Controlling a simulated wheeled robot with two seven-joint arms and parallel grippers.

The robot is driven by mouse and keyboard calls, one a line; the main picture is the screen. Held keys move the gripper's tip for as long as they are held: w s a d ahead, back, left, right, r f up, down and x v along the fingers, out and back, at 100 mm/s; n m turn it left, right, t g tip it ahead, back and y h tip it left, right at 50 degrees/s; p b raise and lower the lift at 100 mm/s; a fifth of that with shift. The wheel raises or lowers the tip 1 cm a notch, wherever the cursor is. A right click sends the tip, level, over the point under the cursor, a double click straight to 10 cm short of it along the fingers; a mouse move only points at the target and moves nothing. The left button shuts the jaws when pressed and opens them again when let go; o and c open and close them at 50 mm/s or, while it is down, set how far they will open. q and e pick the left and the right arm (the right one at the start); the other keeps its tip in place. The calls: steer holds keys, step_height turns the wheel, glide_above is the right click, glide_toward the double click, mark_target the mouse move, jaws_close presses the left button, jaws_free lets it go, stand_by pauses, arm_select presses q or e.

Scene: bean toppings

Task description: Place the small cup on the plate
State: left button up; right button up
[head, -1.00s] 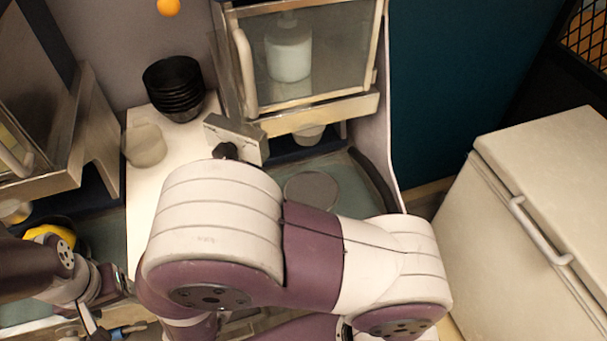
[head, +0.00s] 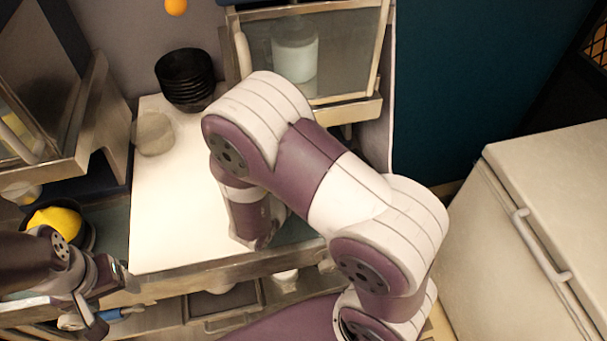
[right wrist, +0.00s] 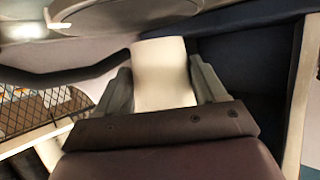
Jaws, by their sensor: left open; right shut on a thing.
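The small cup (right wrist: 163,75) is a smooth white piece between the fingers of my right gripper (right wrist: 163,68) in the right wrist view. The gripper is shut on it. A round grey disc, which looks like the plate (right wrist: 125,14), shows at the top edge of that view, beyond the cup; I cannot tell the gap between them. In the head view my right arm hides the right gripper, the held cup and the plate. My left gripper (head: 108,306) is open at the lower left, in front of the counter, apart from the cup.
A white board (head: 175,210) lies on the counter with a translucent container (head: 153,134) and a stack of black bowls (head: 186,80). A glass-fronted cabinet (head: 345,55) stands behind. A yellow item (head: 55,222) sits in a dark bowl at left. A white chest (head: 560,190) stands at right.

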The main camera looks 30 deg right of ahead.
steer(key=shift+w+f, duration=0.1)
steer(key=shift+f, duration=0.7)
steer(key=shift+d, duration=0.15)
steer(key=shift+f, duration=0.1)
steer(key=o, duration=1.1)
steer(key=shift+r, duration=0.25)
steer(key=v, duration=1.2)
